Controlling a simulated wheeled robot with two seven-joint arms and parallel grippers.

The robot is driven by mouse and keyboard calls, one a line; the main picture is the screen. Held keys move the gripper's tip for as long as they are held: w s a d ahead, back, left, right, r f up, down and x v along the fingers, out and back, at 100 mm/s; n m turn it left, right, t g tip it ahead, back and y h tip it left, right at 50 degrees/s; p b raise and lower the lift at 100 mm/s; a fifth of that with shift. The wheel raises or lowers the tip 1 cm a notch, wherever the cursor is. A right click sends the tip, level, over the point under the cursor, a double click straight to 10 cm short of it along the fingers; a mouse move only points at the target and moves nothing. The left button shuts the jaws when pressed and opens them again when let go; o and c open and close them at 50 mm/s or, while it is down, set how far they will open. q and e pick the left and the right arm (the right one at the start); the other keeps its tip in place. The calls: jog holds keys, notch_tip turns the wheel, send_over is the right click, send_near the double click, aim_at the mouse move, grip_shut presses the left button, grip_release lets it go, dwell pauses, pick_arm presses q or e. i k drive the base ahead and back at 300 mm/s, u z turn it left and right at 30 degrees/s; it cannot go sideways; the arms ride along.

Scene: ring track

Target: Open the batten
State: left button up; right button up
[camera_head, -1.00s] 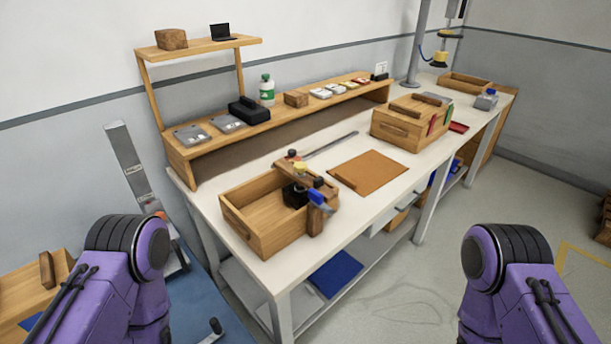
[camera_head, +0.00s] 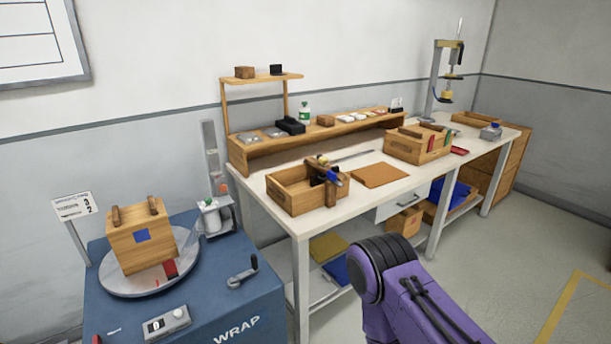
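I cannot tell for sure which part is the batten. A short wooden bar (camera_head: 331,191) stands at the right end of an open wooden box (camera_head: 293,200) on the white workbench, with dark clamp-like parts and a blue piece beside it. Another wooden box (camera_head: 140,247) stands on a round turntable at the left, with two dark wooden bars on its top and a blue square on its front. A purple link of my arm shows at the lower right. Neither of my grippers is in view.
The blue wrapping machine (camera_head: 185,295) at the lower left carries a crank and a spool. The white workbench (camera_head: 268,204) runs back to the right, with a shelf, a brown mat (camera_head: 380,175) and a divided wooden box (camera_head: 418,146). Floor at the right is clear.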

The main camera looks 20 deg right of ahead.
aim_at(311, 160)
jog(key=z, duration=0.7)
jog(key=i, duration=0.65)
jog(key=z, duration=0.6)
